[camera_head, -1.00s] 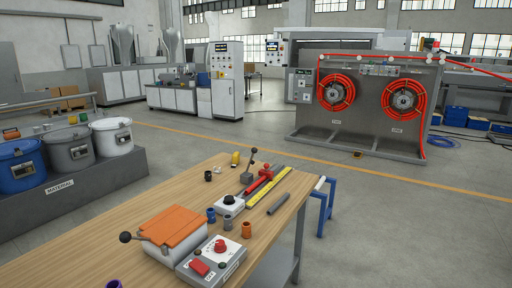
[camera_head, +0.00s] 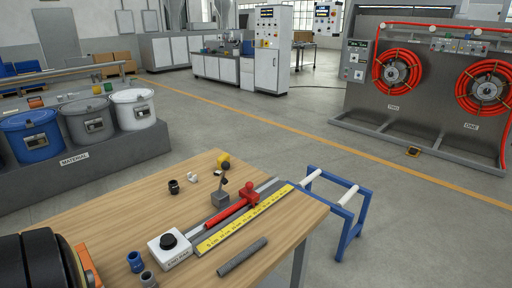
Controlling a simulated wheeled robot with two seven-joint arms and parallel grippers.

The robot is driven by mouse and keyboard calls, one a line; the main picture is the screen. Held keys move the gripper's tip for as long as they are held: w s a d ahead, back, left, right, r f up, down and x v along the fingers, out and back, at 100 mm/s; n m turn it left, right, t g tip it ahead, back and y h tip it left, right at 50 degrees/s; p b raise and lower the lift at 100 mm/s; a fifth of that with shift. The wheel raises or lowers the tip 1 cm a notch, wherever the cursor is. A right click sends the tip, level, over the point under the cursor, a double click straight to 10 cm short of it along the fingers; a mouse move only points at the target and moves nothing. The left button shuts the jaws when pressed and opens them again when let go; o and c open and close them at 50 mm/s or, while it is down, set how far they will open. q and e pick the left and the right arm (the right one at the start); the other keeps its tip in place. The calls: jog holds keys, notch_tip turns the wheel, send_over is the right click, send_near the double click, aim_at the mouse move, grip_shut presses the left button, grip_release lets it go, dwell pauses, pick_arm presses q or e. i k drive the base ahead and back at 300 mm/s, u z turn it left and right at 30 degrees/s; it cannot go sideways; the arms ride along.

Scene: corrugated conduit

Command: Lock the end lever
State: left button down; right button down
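A small grey block (camera_head: 220,199) stands on the wooden table, with a short thin lever rising from it to a dark knob (camera_head: 225,166). The lever is seen foreshortened, so I cannot tell whether it is locked. Beside it a red bar with a red clamp piece (camera_head: 248,193) lies along a grey rail, next to a yellow ruler strip (camera_head: 245,221). A black rounded part at the lower left looks like my own arm. No gripper fingers show in the view.
A blue frame with white rollers (camera_head: 350,232) stands off the table's right end. Material bins are at left.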

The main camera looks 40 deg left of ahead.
aim_at(225, 165)
jog(key=i, duration=2.5)
jog(key=u, duration=3.55)
